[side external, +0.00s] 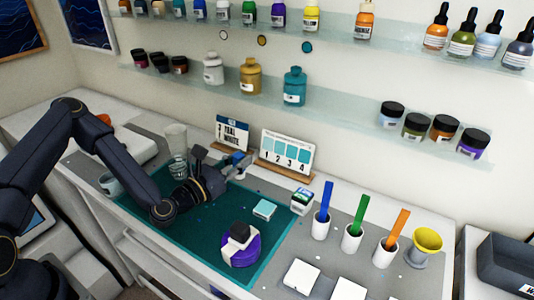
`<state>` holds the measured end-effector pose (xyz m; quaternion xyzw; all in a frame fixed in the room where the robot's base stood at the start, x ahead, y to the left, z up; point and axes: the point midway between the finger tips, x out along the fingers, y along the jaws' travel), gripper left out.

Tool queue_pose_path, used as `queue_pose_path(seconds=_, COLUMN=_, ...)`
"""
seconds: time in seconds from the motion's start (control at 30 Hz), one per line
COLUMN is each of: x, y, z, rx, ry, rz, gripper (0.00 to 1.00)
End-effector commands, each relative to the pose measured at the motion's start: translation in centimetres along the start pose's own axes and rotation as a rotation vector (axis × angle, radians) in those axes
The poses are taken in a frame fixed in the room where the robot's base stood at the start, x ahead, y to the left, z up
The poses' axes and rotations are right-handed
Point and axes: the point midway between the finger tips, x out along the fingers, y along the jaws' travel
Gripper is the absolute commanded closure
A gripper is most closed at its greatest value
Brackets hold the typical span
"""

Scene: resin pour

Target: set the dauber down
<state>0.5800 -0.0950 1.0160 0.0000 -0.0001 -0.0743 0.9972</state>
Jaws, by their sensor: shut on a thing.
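My gripper (229,168) is above the back part of the teal mat (197,245), just in front of the two cards. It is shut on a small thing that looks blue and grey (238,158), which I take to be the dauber. The fingers hide much of it, and its exact shape and tilt are too small to tell. I cannot tell how far it is above the mat.
On the mat are a purple-and-white round thing with a black top (240,248) and a small teal block (264,210). A clear glass (178,170) stands left of the gripper. White cups with coloured sticks (321,226) and a yellow cup (424,244) stand right.

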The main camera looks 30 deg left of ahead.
Motion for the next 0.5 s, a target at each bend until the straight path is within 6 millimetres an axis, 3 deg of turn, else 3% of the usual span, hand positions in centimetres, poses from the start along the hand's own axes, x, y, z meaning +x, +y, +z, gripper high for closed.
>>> queue_pose_path(seconds=0.3, x=-0.2, y=-0.8, z=4.8, rx=0.011, ry=-0.004, rz=-0.07, gripper=1.0)
queue_pose_path(seconds=0.5, x=-2.9, y=-0.1, z=4.1, rx=0.018, ry=0.004, rz=-0.307, gripper=1.0)
